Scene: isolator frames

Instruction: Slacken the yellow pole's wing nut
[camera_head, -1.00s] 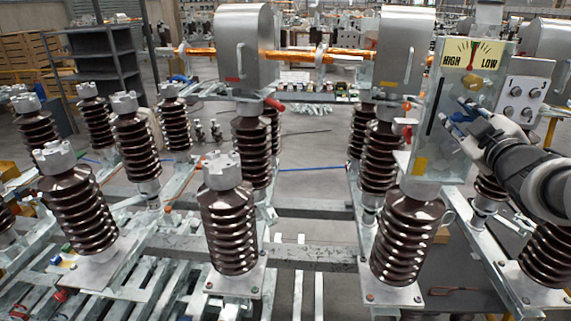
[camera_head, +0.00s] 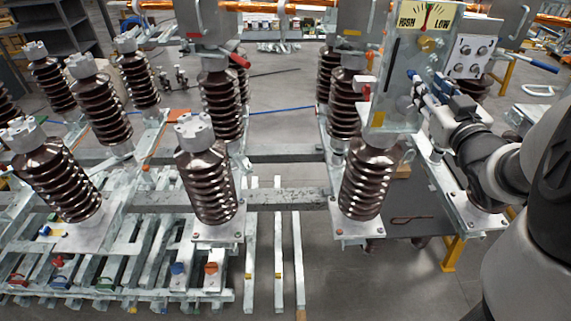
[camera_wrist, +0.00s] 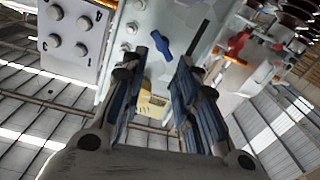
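In the wrist view a blue wing-shaped piece (camera_wrist: 162,43), which looks like the wing nut, sits on the grey metal face just beyond my fingertips. My gripper (camera_wrist: 163,60) is open and empty, its blue-padded fingers on either side of the line to that piece. A gap seems to remain; I cannot tell how large.
A red lever (camera_wrist: 237,43) is right of the fingers in the wrist view. A plate with several round knobs (camera_head: 470,57) is right of the gauge (camera_head: 425,18). Brown ribbed insulators (camera_head: 365,180) stand below and to the left on steel frames.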

